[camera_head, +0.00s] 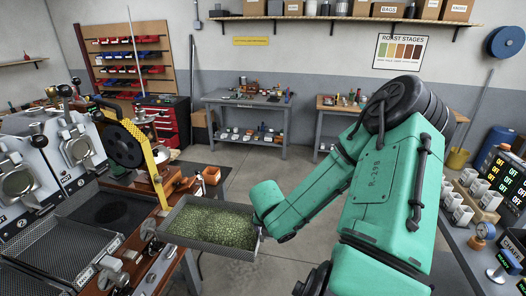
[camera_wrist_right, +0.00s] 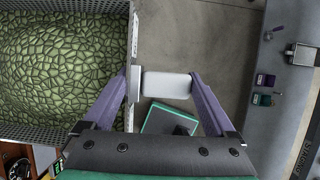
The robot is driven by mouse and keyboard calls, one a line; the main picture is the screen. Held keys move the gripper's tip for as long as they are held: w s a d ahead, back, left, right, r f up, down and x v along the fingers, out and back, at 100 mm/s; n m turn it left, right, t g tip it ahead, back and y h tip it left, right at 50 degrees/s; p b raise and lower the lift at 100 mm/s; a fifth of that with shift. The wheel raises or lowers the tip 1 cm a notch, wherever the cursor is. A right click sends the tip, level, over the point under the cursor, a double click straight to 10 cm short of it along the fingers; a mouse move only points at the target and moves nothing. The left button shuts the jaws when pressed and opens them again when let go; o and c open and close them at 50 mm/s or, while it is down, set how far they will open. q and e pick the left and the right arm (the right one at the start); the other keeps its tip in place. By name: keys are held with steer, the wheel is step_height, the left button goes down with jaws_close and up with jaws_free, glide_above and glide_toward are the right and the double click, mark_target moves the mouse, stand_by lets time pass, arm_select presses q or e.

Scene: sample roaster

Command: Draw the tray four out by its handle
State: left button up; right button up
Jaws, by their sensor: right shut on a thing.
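A metal tray (camera_head: 208,246) full of green beans (camera_head: 215,220) sticks out from the roaster bench at the centre left. No number on it can be read. In the right wrist view its perforated wall (camera_wrist_right: 134,45) and the beans (camera_wrist_right: 60,65) fill the left side. My right gripper (camera_wrist_right: 163,85) is shut on the pale tray handle (camera_wrist_right: 170,86), with a purple finger on each side. In the head view this gripper is mostly hidden by the tray's right end and my green forearm. My left gripper is not in view.
The roaster bench (camera_head: 120,235) carries a yellow perforated bracket (camera_head: 155,165), dials and a mesh tray (camera_head: 50,255). A counter (camera_head: 470,250) with white cups (camera_head: 463,214) stands at the right. Bare floor (camera_head: 240,270) lies beside the tray. Tables (camera_head: 250,100) stand at the back wall.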

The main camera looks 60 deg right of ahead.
steer(key=s, duration=0.2)
steer(key=s+d, duration=0.1)
steer(key=s, duration=0.1)
steer(key=shift+s+d, duration=0.2)
steer(key=shift+s, duration=0.1)
steer(key=shift+r, duration=0.1)
